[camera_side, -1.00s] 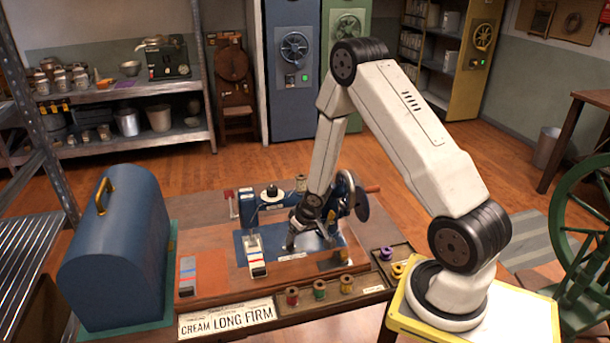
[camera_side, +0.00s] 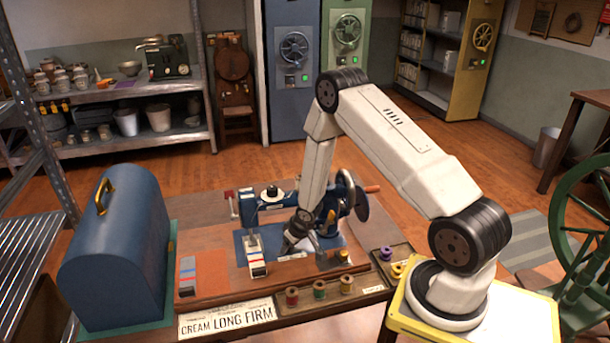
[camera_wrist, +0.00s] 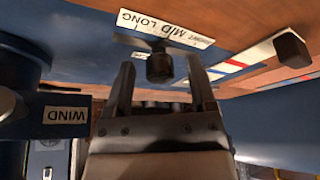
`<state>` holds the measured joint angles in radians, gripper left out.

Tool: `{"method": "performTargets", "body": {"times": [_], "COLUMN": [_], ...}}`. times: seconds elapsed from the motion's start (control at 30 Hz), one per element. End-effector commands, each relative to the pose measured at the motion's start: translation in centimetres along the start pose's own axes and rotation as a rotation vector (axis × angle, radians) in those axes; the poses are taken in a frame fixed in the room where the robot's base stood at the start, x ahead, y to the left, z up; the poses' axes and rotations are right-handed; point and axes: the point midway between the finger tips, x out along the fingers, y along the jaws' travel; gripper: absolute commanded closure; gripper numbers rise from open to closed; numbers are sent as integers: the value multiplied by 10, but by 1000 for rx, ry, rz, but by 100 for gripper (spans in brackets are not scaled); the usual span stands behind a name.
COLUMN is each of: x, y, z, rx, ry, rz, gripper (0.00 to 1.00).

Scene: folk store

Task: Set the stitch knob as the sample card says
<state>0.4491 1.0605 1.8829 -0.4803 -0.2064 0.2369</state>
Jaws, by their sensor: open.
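The sample card (camera_side: 228,318) on the bench's front edge reads CREAM LONG FIRM. The blue sewing machine (camera_side: 275,200) stands on the bench. In the wrist view, a dark stitch knob (camera_wrist: 159,68) sits beside a white strip (camera_wrist: 166,28) marked LONG, MID and SHORT, seen upside down. The knob appears near the LONG and MID marks; its exact setting is unclear. My gripper (camera_wrist: 161,66) is open, with a finger on either side of the knob and visible gaps. In the side view my gripper (camera_side: 287,247) is low beside the machine and hides the knob.
A second dark knob (camera_wrist: 292,48) sits on a red, white and blue strip at the right. A WIND label (camera_wrist: 67,116) is on a blue part at left. Thread spools (camera_side: 319,289) line the front, and a blue domed cover (camera_side: 118,245) stands at left.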

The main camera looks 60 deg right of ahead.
Motion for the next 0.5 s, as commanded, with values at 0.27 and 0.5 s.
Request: {"method": "performTargets", "body": {"times": [0.27, 0.5], "x": [0, 0], "y": [0, 0], "z": [0, 0], "rx": [0, 0], "ry": [0, 0], "rz": [0, 0], "gripper": [76, 100]}}
